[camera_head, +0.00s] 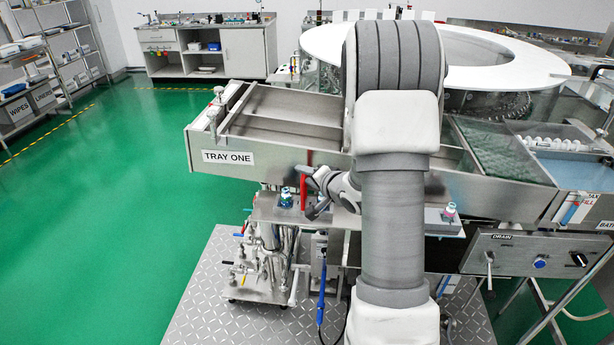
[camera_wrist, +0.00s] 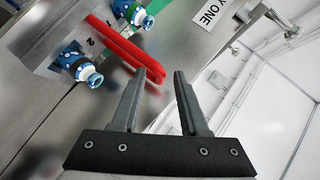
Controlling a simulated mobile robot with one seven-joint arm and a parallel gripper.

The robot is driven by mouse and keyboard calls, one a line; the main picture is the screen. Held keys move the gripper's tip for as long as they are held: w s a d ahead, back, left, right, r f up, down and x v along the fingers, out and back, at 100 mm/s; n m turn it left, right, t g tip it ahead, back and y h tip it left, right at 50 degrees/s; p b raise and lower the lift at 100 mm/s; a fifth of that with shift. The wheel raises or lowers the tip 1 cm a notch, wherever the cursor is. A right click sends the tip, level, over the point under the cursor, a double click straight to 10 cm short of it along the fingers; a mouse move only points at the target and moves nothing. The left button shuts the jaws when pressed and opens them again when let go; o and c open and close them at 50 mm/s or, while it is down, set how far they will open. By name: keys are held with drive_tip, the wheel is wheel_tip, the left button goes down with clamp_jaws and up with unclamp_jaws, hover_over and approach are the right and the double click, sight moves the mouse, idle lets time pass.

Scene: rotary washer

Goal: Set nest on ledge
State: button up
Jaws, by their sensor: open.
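No part is clearly marked as the nest. A red, long, flat piece (camera_head: 304,185) stands just beyond my gripper in the head view. In the wrist view the red piece (camera_wrist: 128,48) slants down toward my left finger, with its end close to the fingertip; I cannot tell if they touch. My gripper (camera_wrist: 162,74) is open, with nothing clearly held between its fingers. In the head view my gripper (camera_head: 316,192) is over the metal ledge (camera_head: 268,211) below TRAY ONE. Two blue-speckled pieces with pale ends (camera_wrist: 88,73) (camera_wrist: 142,17) sit beside the red piece.
The TRAY ONE trough (camera_head: 228,158) rises behind the ledge. A small pink-topped piece (camera_head: 449,211) sits at the ledge's right end. The drain panel (camera_head: 530,255) is at right, and pipes (camera_head: 268,255) stand below. My arm hides the ledge's middle.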

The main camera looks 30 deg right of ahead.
drive_tip(key=v, duration=1.2)
drive_tip(key=shift+a+r, duration=0.1)
